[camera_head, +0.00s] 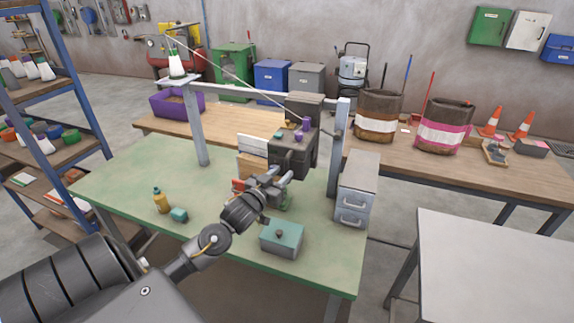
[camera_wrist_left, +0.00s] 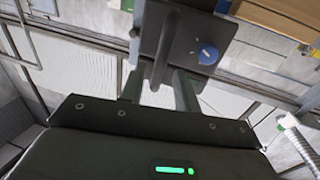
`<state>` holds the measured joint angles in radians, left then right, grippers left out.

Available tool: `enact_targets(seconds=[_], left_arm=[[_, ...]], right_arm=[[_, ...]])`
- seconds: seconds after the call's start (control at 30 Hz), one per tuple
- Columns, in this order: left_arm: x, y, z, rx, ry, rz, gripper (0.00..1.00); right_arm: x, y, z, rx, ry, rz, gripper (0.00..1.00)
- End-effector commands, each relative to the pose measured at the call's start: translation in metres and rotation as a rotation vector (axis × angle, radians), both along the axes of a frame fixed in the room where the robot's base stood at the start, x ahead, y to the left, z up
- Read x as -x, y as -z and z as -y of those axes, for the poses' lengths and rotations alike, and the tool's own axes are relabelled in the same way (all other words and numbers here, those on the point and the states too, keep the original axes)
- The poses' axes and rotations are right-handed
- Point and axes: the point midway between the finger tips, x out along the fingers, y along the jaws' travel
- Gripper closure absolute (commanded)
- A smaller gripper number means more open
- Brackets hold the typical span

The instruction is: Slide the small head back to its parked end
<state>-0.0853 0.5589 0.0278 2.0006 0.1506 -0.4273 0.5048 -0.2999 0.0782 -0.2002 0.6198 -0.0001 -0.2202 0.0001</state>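The small head (camera_head: 291,152) is a dark grey block with purple knobs, hanging at the right part of a grey frame over the green table. A thread runs to it from a white and green cone (camera_head: 176,66) on the frame's left end. My left gripper (camera_head: 279,174) is at the head's near lower side. In the left wrist view its two fingers (camera_wrist_left: 160,92) stand apart, with a dark bar-like handle (camera_wrist_left: 163,58) between them, below a dark plate with a blue round knob (camera_wrist_left: 207,54). I see gaps beside the bar. My right gripper is out of view.
The frame's posts (camera_head: 196,130) stand left and right of the head. A teal-topped box (camera_head: 282,240) sits just below my gripper. A grey drawer unit (camera_head: 356,190) stands right.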

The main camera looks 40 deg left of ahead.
Motion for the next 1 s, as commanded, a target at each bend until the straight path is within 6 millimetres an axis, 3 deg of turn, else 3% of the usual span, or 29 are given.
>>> enact_targets(seconds=[0.23,0.6,0.87,1.0], left_arm=[[-0.032,-0.001,-0.004,0.000,0.000,-0.001,0.68],[-0.039,0.001,-0.005,-0.001,0.001,-0.001,0.68],[-0.038,0.001,-0.005,-0.001,0.001,-0.001,0.99],[-0.038,0.001,-0.005,-0.001,0.001,-0.001,1.00]], right_arm=[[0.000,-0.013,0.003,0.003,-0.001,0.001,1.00],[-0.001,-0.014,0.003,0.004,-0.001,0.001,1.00],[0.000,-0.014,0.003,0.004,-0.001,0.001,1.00],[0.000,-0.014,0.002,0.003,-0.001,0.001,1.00]])
